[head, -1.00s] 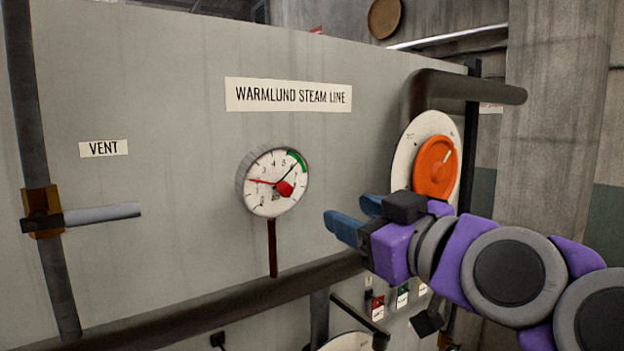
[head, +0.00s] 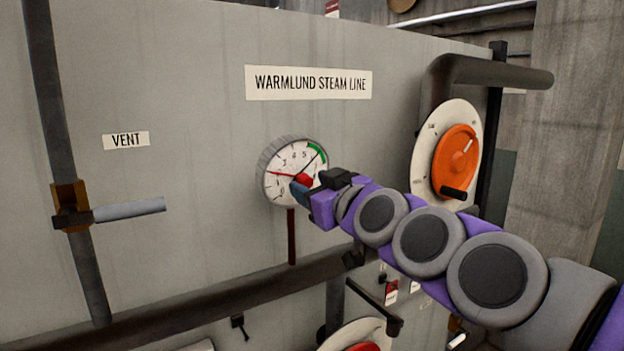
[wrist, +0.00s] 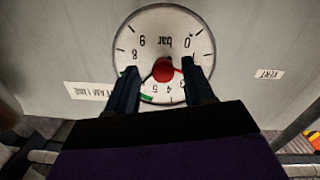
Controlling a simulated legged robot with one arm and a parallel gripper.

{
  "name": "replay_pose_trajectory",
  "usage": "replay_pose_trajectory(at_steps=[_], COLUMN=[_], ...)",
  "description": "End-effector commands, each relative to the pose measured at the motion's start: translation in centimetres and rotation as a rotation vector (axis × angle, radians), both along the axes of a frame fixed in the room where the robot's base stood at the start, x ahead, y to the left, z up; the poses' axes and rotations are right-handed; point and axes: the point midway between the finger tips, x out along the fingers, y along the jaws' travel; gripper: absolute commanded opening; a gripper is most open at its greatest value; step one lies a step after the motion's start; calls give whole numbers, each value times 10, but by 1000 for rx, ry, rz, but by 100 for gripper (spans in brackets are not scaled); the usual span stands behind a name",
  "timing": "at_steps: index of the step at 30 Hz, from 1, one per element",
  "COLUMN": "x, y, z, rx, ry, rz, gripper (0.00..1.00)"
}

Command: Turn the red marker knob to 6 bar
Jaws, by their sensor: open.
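The round white pressure gauge (head: 272,188) is on the grey panel, with a red knob (head: 306,180) at its centre. A thin red pointer runs left from the knob towards the low numbers, and a black needle points up and right to the green arc. My gripper (head: 301,190) is at the gauge's lower right, close to the knob and partly covering the dial. In the wrist view the dial (wrist: 150,42) appears upside down. The red knob (wrist: 163,70) shows between my two spread, empty fingers; I cannot tell whether they touch it.
An orange handwheel (head: 455,160) on a white disc is to the right of the gauge, behind my arm. A vent valve lever (head: 130,209) sticks out at the left. A thick horizontal pipe (head: 180,312) runs below the gauge. Open panel lies left of the gauge.

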Motion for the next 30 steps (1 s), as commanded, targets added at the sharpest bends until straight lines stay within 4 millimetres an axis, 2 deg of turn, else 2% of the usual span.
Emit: replay_pose_trajectory(at_steps=[6, 14, 30], x=[8, 9, 10], y=[5, 3, 5], z=[1, 1, 1], rx=[0, 1, 1], ry=[-1, -2, -2], rz=[0, -1, -2], gripper=[52, 52, 1])
